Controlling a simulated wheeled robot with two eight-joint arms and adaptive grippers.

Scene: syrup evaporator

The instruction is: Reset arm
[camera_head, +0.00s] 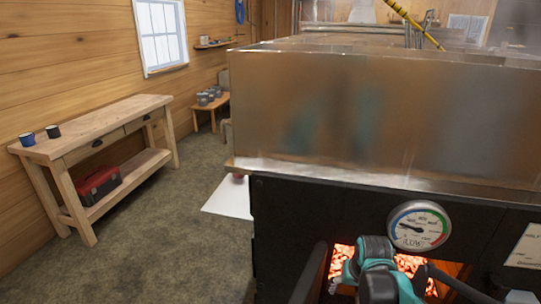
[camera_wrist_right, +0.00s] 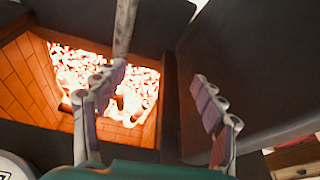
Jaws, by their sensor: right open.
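My right arm comes in at the bottom of the head view, and its teal right gripper (camera_head: 375,262) is in front of the glowing firebox opening (camera_head: 412,264). The fingertips are hidden in that view. In the right wrist view, the right gripper (camera_wrist_right: 160,88) has its two grey fingers spread wide with nothing gripped between them. The left finger overlaps the lit firebox (camera_wrist_right: 38,80), and the right finger is in front of a dark panel (camera_wrist_right: 245,75). My left gripper is not in view.
The evaporator's metal pan (camera_head: 350,110) sits above the black firebox front with a round gauge (camera_head: 418,226). A pale rod (camera_wrist_right: 124,28) crosses the top of the wrist view. A wooden bench (camera_head: 100,130) stands at left; the floor (camera_head: 165,240) between is largely clear.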

